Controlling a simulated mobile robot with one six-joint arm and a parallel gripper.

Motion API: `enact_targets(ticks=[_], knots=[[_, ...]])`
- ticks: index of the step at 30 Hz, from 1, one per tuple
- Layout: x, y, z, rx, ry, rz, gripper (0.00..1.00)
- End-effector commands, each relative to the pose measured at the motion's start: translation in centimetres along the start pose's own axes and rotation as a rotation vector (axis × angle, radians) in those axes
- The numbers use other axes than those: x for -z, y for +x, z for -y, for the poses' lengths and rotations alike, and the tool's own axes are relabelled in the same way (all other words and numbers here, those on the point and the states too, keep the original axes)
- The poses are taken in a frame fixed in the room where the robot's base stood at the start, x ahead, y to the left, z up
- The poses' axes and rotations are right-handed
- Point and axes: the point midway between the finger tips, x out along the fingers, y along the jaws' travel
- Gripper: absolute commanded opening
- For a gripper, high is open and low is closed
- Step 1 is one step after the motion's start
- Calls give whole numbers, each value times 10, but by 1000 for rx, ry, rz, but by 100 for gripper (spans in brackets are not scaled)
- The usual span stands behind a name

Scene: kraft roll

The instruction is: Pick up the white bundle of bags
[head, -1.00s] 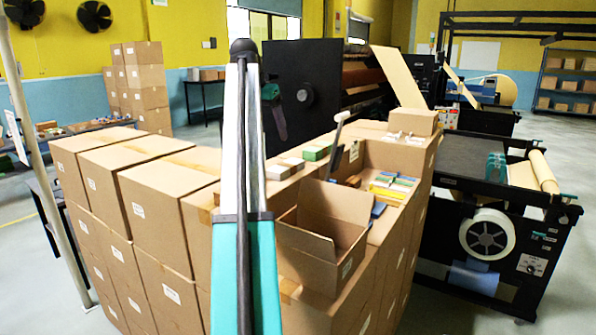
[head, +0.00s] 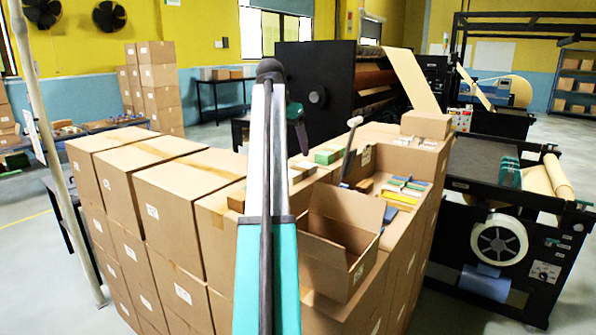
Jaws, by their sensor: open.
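A small white-topped bundle (head: 304,166), seemingly the white bundle of bags, lies on the stacked cartons just left of a green bundle (head: 326,157). My arm and gripper hide part of that spot. My gripper (head: 303,150) hangs from the far end of my arm, small and dark, above and close to the white bundle in the picture. Its jaws are open, and I see nothing between them. The height gap between gripper and bundle cannot be told.
An open carton (head: 338,240) stands right of my arm. Several coloured bundles (head: 403,190) lie to the right. Closed cartons (head: 178,200) fill the left. A black machine (head: 510,230) stands at right.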

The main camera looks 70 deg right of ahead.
Motion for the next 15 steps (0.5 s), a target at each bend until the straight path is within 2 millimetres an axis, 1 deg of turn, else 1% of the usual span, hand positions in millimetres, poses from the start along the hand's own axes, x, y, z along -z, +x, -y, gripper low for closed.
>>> enact_targets(ticks=[3, 7, 10, 15], knots=[[0, 14, -1, -1, 0, 2, 69], [0, 28, -1, -1, 0, 2, 69], [0, 33, 0, 0, 0, 1, 69], [0, 35, 0, 1, 0, 0, 69]])
